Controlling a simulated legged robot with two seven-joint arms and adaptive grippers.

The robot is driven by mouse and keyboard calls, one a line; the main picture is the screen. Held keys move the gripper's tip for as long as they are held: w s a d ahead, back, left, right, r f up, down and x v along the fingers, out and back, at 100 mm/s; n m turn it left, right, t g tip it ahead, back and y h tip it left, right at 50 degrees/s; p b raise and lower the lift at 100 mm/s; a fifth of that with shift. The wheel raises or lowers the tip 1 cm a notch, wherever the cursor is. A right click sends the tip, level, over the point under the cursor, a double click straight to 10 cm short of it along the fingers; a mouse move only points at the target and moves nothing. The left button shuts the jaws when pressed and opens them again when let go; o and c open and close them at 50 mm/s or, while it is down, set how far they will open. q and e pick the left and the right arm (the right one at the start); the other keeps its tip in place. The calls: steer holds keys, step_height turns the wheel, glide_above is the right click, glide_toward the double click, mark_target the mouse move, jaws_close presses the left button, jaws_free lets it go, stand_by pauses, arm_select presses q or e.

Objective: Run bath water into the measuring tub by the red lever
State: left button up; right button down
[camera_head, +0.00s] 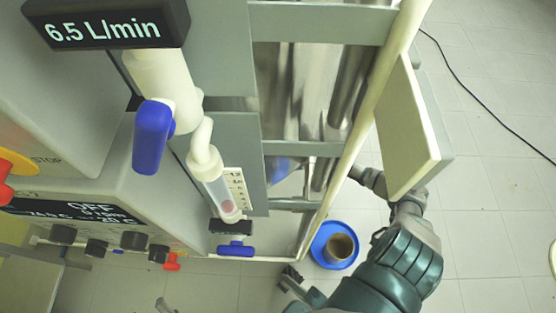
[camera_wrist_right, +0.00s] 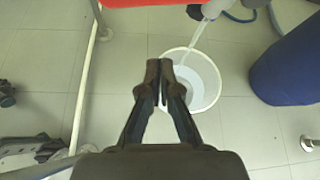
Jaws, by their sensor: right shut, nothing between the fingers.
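A small red lever (camera_head: 172,262) sits low on the front of the grey bath unit in the head view. In the right wrist view a broad red shape (camera_wrist_right: 150,3) crosses the top edge; I cannot tell what it is. A round white-rimmed tub (camera_wrist_right: 214,82) stands on the floor behind my right fingertips, with a pale spout (camera_wrist_right: 211,12) above it. My right gripper (camera_wrist_right: 158,72) is shut and empty, its fingertips overlapping the tub's left rim in the picture. My left gripper is not in view.
A blue lever (camera_head: 152,135) hangs under a flow display (camera_head: 105,30) reading 6.5 L/min. A blue round base (camera_head: 319,244) with a brownish cylinder stands on the floor. A large blue vessel (camera_wrist_right: 290,65) stands right of the tub.

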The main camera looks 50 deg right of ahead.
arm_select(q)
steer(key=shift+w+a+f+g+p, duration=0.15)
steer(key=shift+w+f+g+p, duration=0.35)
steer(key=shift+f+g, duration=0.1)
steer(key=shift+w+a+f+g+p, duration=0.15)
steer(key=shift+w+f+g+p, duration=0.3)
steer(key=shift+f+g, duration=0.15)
arm_select(e)
steer(key=w+a+r, duration=0.1)
steer(key=a+r, duration=0.2)
steer(key=r, duration=0.2)
steer(key=shift+w+a+m, duration=0.2)
steer(key=shift+w+m, duration=0.1)
steer(key=shift+w, duration=0.05)
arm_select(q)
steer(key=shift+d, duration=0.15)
arm_select(e)
steer(key=shift+d+f, duration=0.1)
steer(key=shift+f, duration=0.15)
